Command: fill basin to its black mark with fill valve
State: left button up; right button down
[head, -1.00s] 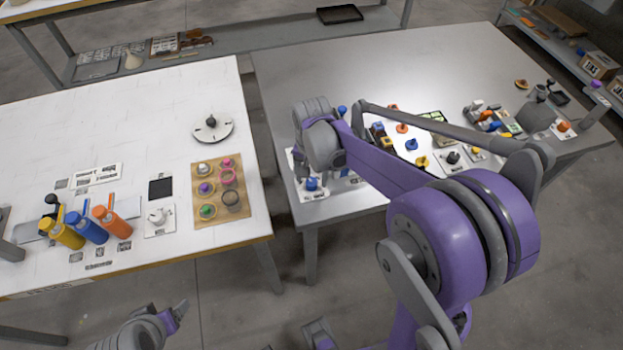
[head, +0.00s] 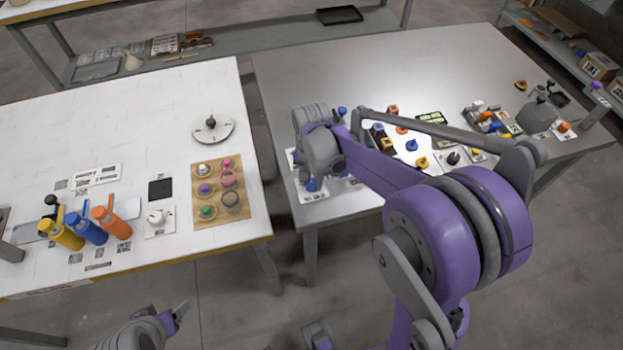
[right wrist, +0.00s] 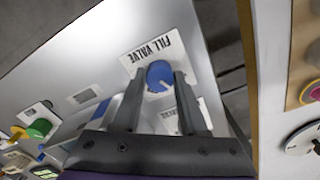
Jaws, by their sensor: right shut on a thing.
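The fill valve is a round blue knob (right wrist: 160,75) on a white plate lettered FILL VALVE (right wrist: 152,51) in the right wrist view. In the head view the plate (head: 313,197) is at the near left corner of the grey table, and my right wrist partly covers the knob. My right gripper (right wrist: 158,80) is shut on the knob, a finger on either side. My left gripper (head: 180,311) is low in the head view, away from the tables; its jaw opening is unclear. I cannot pick out the basin or its black mark.
The grey table (head: 400,70) holds several coloured knobs and parts behind my right arm. The white table (head: 110,125) at left holds bottles (head: 112,222), a brown tray (head: 238,164) and a dial (head: 213,130). A gap separates the tables.

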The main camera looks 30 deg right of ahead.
aim_at(312, 183)
jog(key=n, duration=0.4)
jog(key=shift+b, duration=0.3)
jog(key=shift+c, duration=2.2)
grip_release()
jog(key=shift+r, duration=0.1)
notch_tip(312, 183, up, 11)
jog(key=p, duration=0.1)
jog(key=shift+f, duration=0.2)
jog(key=s+a+f+n+t+p, duration=0.1)
jog(key=s+a+n+t, duration=0.1)
jog(key=s, duration=0.5)
jog(key=s+a+f+n+t+p, duration=0.1)
jog(key=s+a+n+t+p, duration=0.1)
jog(key=s, duration=0.6)
jog(key=a+n+t, duration=0.1)
jog(key=a, duration=0.1)
jog(key=shift+s+a, duration=0.25)
jog(key=shift+a, duration=0.1)
